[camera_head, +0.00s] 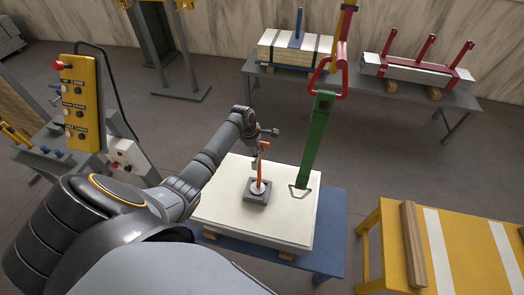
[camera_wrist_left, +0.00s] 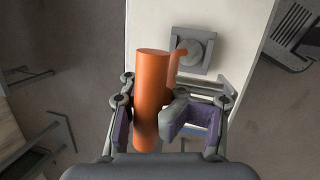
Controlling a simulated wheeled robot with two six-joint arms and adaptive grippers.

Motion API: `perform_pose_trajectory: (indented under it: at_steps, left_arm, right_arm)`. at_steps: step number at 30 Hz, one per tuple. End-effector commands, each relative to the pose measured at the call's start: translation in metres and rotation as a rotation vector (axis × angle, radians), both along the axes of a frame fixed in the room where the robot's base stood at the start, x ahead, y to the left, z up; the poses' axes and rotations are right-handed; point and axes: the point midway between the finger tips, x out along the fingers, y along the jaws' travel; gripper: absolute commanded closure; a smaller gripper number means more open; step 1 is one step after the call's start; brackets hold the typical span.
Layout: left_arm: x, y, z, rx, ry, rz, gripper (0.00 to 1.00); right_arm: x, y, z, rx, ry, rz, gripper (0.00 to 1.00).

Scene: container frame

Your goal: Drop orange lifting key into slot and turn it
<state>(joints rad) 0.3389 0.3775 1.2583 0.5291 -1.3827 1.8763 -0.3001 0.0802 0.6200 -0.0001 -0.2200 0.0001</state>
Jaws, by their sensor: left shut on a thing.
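The orange lifting key (camera_head: 260,170) stands roughly upright over a grey slot block (camera_head: 256,199) on top of a pale slab (camera_head: 225,205). My left gripper (camera_head: 263,138) is shut on the key's upper part. In the left wrist view, the key's thick orange bar (camera_wrist_left: 151,95) lies between the purple-padded fingers of the left gripper (camera_wrist_left: 155,128). Its thinner shank reaches toward the round grey boss of the slot block (camera_wrist_left: 203,66). The lower end appears at the boss, but I cannot tell how deep it sits. My right gripper is not in view.
A green strap (camera_head: 317,140) hangs from a red hook (camera_head: 340,75) to a ring on the slab, right of the key. A yellow control pendant (camera_head: 80,105) is at left. A yellow table (camera_head: 440,245) stands at right. A grey rear table (camera_head: 400,92) holds bundled stacks.

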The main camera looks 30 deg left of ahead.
Motion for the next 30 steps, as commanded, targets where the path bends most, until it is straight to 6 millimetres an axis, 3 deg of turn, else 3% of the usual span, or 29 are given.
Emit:
perform_pose_trajectory:
  at_steps: [14, 15, 25, 30]
  left_arm:
    - [0.0014, 0.0006, 0.0019, 0.000, -0.004, 0.015, 1.00]
    - [0.0014, 0.0006, 0.0019, 0.000, -0.004, 0.015, 0.73]
    - [0.0006, 0.0005, 0.0009, 0.000, -0.002, 0.015, 0.28]
    - [0.0004, 0.0004, 0.0005, 0.000, -0.001, 0.015, 0.27]
  right_arm:
    - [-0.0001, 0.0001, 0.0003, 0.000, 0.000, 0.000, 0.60]
    - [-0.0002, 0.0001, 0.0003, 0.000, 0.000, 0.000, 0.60]
    - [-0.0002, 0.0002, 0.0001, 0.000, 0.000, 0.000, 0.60]
    - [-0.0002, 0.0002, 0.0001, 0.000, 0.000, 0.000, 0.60]
